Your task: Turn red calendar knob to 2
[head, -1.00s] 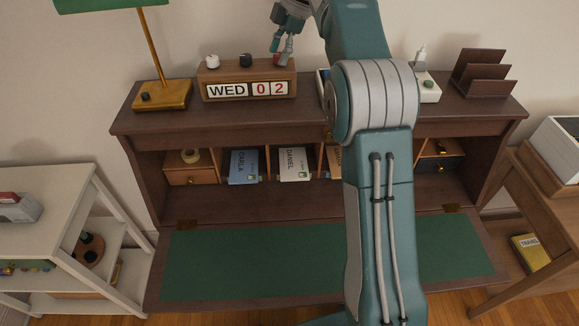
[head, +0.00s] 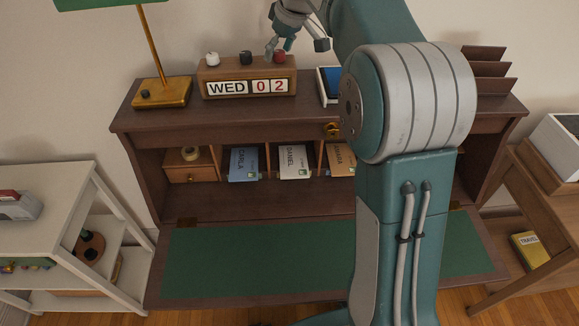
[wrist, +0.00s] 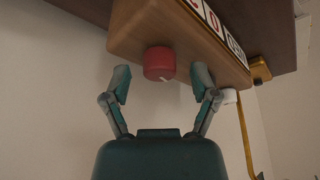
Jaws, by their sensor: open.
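The wooden calendar block (head: 228,76) stands on the desk's top shelf and reads WED 0 2. Its red knob (head: 279,57) is at the right end of its top, beside a black knob (head: 246,57) and a white knob (head: 212,58). My gripper (head: 278,50) is open and empty, close to the red knob. In the wrist view the calendar appears upside down. There the red knob (wrist: 158,63) with a white mark shows between the spread fingers (wrist: 161,78), with a gap on each side; neither finger touches it.
A brass lamp (head: 160,93) stands left of the calendar, and a blue-topped tray (head: 330,84) stands to its right. A letter rack (head: 488,70) is at the far right. Envelopes (head: 293,161) sit in the desk's slots. The green writing surface (head: 250,255) is clear.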

